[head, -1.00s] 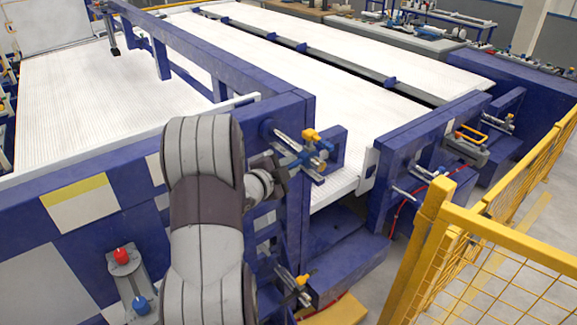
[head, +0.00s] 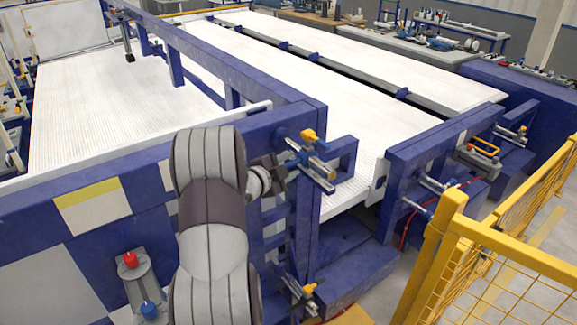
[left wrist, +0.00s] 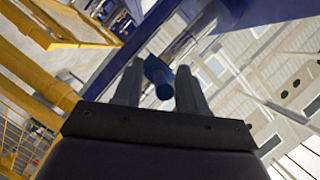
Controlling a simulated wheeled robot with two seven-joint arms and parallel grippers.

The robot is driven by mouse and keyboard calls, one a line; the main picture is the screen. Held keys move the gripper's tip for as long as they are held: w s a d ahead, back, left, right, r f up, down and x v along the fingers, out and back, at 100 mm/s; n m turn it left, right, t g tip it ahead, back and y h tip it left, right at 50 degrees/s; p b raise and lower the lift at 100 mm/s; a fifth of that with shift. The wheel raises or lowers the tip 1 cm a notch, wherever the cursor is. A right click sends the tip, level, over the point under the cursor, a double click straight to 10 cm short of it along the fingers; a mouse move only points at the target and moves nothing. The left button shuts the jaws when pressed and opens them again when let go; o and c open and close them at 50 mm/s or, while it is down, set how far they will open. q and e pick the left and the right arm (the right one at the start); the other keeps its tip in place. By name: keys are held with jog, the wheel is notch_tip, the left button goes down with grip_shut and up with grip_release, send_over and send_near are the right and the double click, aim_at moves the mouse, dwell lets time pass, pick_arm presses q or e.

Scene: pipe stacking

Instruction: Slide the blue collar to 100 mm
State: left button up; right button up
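My left gripper (head: 283,166) is at the upper rod assembly on the blue frame's end post. In the left wrist view its two fingers (left wrist: 160,84) stand apart, with a blue cylindrical part (left wrist: 158,74), likely the blue collar, between them. A narrow gap shows beside the part, so I see no firm grip. No scale marks are readable. My right gripper is out of view.
A blue bracket (head: 343,158) stands right of the rod. A second rod with a yellow knob (head: 308,290) is below. A panel with a red knob (head: 130,259) stands left of my arm. A yellow mesh fence (head: 490,275) closes off the right front.

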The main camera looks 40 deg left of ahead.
pick_arm(q)
jog(key=shift+a, duration=0.1)
jog(key=shift+s, duration=0.15)
jog(key=b+v, duration=0.4)
jog(key=v, duration=0.8)
jog(key=shift+s, duration=0.2)
